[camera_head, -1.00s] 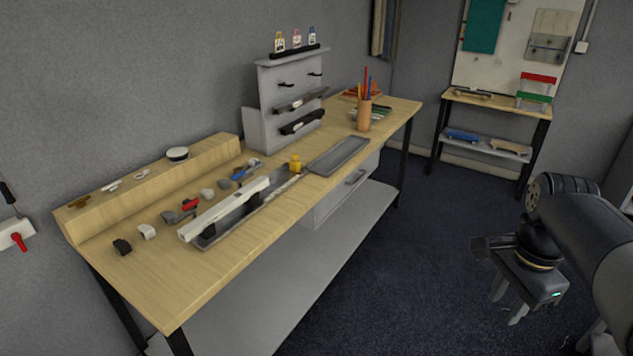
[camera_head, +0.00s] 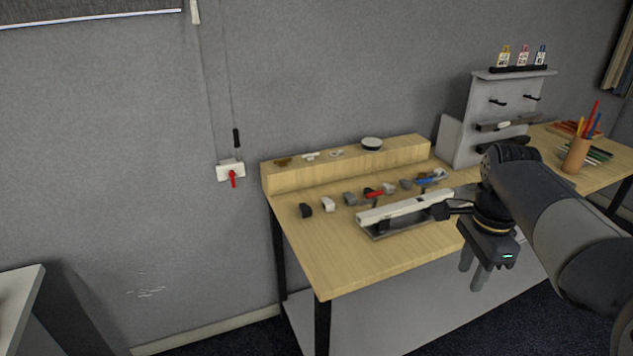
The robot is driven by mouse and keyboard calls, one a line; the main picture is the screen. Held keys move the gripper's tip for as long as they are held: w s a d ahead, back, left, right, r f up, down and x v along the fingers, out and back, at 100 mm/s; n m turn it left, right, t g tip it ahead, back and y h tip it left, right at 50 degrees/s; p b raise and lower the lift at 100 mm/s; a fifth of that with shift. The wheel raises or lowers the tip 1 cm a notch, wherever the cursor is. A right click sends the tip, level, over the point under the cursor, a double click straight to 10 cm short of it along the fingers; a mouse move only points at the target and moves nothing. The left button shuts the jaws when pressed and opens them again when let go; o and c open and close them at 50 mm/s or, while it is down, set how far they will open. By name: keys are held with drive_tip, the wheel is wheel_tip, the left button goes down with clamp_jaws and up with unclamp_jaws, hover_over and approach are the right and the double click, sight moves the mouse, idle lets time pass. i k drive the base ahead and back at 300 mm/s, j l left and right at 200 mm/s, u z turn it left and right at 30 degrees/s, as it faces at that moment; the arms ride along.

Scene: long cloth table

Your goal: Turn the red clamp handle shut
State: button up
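A white box on the wall (camera_head: 230,170) carries a red handle (camera_head: 233,179) that points down, with a dark cord end (camera_head: 236,138) hanging just above it. A second small red-handled piece (camera_head: 374,194) lies on the bench among other parts. I cannot tell from here whether either is a clamp. My gripper (camera_head: 475,273) hangs pointing down in front of the bench, right of both red handles and well apart from them. Its fingers look spread, with nothing visible between them.
The wooden bench (camera_head: 370,260) has a raised back ledge, a long white rail (camera_head: 400,208) and several small dark, grey and blue parts. A grey rack (camera_head: 490,115) and a pencil cup (camera_head: 577,155) stand at right. A pale surface (camera_head: 18,300) is at lower left; floor between is open.

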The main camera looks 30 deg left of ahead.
sight(373, 195)
drive_tip(key=i+j+u, duration=0.3)
drive_tip(key=i, duration=0.4)
drive_tip(key=i+u, duration=0.3)
drive_tip(key=i, duration=0.4)
